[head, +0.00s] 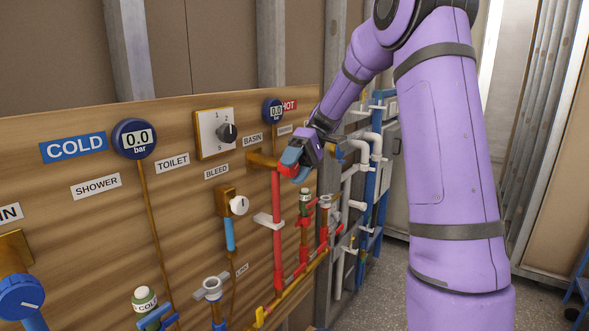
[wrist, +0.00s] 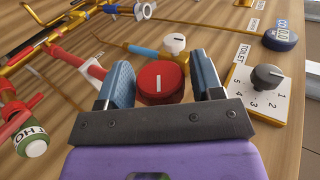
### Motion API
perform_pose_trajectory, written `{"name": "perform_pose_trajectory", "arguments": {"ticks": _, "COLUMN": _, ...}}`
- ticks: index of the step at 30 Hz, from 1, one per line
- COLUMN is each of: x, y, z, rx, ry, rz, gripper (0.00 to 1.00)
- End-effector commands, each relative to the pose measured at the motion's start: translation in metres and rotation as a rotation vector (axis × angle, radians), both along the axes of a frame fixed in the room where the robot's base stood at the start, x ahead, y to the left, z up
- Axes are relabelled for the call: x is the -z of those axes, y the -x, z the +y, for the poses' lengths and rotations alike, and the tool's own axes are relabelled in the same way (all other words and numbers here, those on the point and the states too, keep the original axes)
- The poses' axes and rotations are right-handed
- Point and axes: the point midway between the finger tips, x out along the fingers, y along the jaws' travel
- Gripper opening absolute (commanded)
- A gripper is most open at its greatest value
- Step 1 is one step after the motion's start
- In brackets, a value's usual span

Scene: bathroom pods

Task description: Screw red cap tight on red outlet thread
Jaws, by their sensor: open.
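A round red cap (wrist: 162,88) with a white stripe on its face sits between the two blue fingers of my gripper (wrist: 164,85) in the wrist view. The fingers are open, one on each side of the cap, with little room between. I cannot tell whether they touch it. In the head view my gripper (head: 294,163) is at the board, by the brass fitting (head: 262,160) atop the red pipe (head: 277,215). A bit of red, likely the cap (head: 288,170), shows beside the fingers there. The outlet thread is hidden, so how far the cap is on cannot be seen.
The wooden board (head: 110,225) carries a dial switch (head: 215,133), two gauges including the COLD-side one (head: 134,139), and a white bleed knob (head: 238,205). In the wrist view the dial switch (wrist: 267,77) stands close right of my fingers. White and blue pipes (head: 372,165) lie beyond.

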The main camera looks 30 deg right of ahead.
Motion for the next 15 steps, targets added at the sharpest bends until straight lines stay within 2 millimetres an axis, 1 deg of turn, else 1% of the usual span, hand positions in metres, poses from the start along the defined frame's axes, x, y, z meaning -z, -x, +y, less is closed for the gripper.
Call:
{"name": "perform_pose_trajectory", "arguments": {"ticks": 1, "x": -0.0007, "y": 0.0003, "z": 0.0013, "rx": -0.001, "ry": 0.042, "rz": -0.017, "gripper": 0.60}}
{"name": "perform_pose_trajectory", "arguments": {"ticks": 5, "x": -0.0004, "y": 0.0004, "z": 0.0010, "rx": -0.001, "ry": 0.106, "rz": -0.043, "gripper": 0.60}}
{"name": "perform_pose_trajectory", "arguments": {"ticks": 12, "x": -0.0011, "y": 0.0007, "z": 0.0023, "rx": -0.002, "ry": 0.327, "rz": -0.135, "gripper": 0.60}}
{"name": "perform_pose_trajectory", "arguments": {"ticks": 15, "x": -0.0009, "y": 0.0008, "z": 0.0017, "rx": 0.000, "ry": 0.371, "rz": -0.152, "gripper": 0.60}}
